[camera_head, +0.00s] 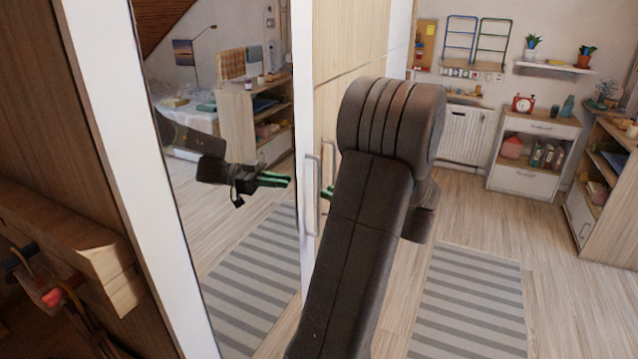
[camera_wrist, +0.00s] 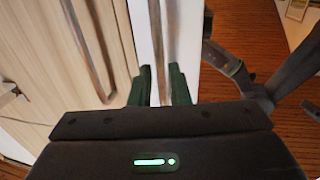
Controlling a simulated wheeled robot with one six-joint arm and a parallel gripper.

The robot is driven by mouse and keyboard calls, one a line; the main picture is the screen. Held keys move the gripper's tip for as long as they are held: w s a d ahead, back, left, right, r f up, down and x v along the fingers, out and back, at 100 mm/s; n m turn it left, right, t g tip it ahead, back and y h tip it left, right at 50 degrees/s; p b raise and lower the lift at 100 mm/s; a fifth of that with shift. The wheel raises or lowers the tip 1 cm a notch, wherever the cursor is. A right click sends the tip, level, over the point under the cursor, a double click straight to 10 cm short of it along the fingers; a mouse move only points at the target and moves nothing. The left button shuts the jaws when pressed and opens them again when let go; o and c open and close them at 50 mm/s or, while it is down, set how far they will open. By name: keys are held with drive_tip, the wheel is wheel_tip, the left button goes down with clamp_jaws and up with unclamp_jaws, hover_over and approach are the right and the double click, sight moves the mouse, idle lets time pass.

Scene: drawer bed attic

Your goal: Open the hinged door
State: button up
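The mirrored door (camera_head: 245,250) has a white frame and looks closed; a grey vertical bar handle (camera_head: 311,195) sits on its right frame strip. Next to it, a light wood door has its own handle (camera_head: 326,165). My gripper (camera_head: 328,192) is mostly hidden behind my arm in the head view; only a green fingertip shows by the handles. In the wrist view, my gripper (camera_wrist: 161,88) points at the white frame strip, its green fingers apart on either side of the mirrored door's handle (camera_wrist: 158,45). No firm contact is visible. The wood door's handle (camera_wrist: 92,55) is left of the fingers.
A wooden block-like ledge (camera_head: 75,240) is at the near left. A striped rug (camera_head: 468,305) lies on the wood floor at right, where there is free room. A low cabinet (camera_head: 535,155) and shelves stand at the back. The mirror reflects my arm and the room.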

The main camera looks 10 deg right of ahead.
drive_tip(key=p+x, duration=0.1)
drive_tip(key=x, duration=0.3)
drive_tip(key=shift+w+a, duration=0.25)
drive_tip(key=shift+w, duration=0.05)
clamp_jaws()
